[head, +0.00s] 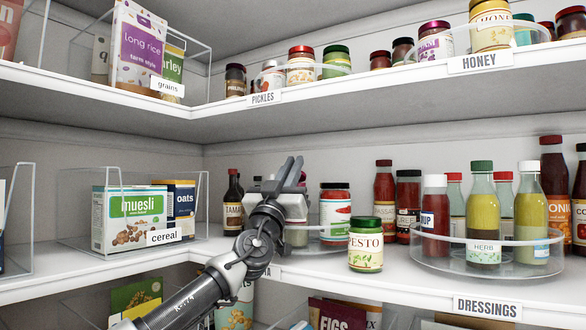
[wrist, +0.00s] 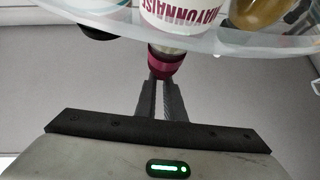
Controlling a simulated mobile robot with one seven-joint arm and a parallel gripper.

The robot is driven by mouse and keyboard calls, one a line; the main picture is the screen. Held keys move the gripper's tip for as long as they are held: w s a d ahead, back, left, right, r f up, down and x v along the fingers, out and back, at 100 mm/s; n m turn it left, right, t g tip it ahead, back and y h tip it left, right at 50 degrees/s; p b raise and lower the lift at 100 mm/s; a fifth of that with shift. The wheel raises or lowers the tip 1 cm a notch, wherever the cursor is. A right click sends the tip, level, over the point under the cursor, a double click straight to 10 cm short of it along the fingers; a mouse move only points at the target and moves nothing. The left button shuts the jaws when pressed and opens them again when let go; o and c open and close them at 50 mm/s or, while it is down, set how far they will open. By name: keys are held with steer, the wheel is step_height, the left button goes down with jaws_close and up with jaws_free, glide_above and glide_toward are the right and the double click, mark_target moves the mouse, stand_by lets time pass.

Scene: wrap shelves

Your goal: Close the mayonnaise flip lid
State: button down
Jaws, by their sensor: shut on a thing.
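The mayonnaise bottle (wrist: 185,14) is white with red lettering and shows upside down at the top of the wrist view, cut off by the frame edge. Its dark red flip lid (wrist: 166,62) is at my fingertips. My gripper (wrist: 161,78) has its fingers close together and shut on the lid. The fingertips hide part of the lid, and I cannot tell how far it is folded. In the head view my gripper (head: 293,170) is above the turntable by the shelf corner. A pale container partly shows behind it; I cannot tell whether it is the mayonnaise.
A pesto jar (head: 366,245) stands near the shelf's front edge, right of my arm. A clear turntable of dressings (head: 425,264) is to the right. The upper shelf (head: 400,97) hangs above.

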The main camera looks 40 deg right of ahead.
steer(key=c, duration=1.5)
jaws_free()
steer(key=shift+o, duration=0.2)
steer(key=shift+s+a+f, duration=0.1)
steer(key=shift+a, duration=0.1)
steer(key=s+a+p, duration=0.1)
steer(key=s+a, duration=0.4)
steer(key=a, duration=0.6)
steer(key=shift+s+a+f+p, duration=0.2)
steer(key=shift+f+p, duration=0.05)
steer(key=shift+p, duration=0.1)
